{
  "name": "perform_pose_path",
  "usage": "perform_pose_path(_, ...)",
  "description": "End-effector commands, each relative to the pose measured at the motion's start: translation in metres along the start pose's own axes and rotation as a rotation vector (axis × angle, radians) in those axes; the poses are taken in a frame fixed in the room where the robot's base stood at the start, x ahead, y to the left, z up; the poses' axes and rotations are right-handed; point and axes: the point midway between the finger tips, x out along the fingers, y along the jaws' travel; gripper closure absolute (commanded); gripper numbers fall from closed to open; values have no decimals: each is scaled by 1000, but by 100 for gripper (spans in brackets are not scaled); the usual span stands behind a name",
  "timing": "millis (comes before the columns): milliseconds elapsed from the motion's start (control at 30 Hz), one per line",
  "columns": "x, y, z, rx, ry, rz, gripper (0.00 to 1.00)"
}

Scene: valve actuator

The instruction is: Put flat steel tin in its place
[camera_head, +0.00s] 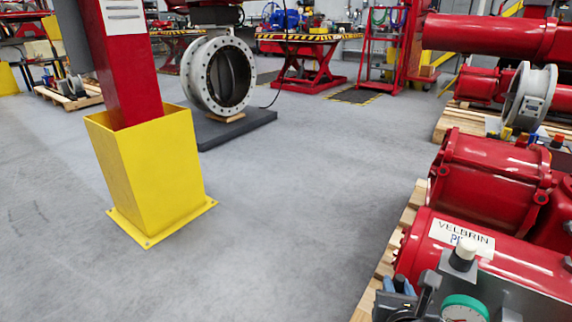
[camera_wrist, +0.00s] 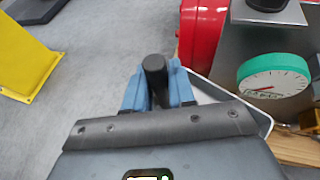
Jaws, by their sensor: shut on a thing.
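My gripper (camera_wrist: 156,88) has blue fingers and is shut on a dark, round-ended cylindrical thing (camera_wrist: 155,70). In the head view my gripper (camera_head: 398,285) is at the bottom, beside the red actuator. I cannot make out a flat steel tin for certain in either view. A pale, thin-rimmed flat thing (camera_wrist: 208,86) shows partly behind the fingers in the wrist view. My gripper body hides much of it, so I cannot tell whether it is a tin or a tray.
The red actuator (camera_head: 520,262) and a teal-rimmed gauge (camera_wrist: 273,77) are close on the right. The gauge also shows in the head view (camera_head: 464,308). A wooden pallet (camera_head: 385,262) lies beneath the actuators. A yellow post guard (camera_head: 150,175) stands left. The grey floor between is clear.

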Motion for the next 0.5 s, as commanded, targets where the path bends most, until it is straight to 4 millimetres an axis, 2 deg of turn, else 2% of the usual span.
perform_pose_path(67,5,4,17,15,-3,-18,100)
perform_pose_path(500,4,-1,10,9,6,-23,100)
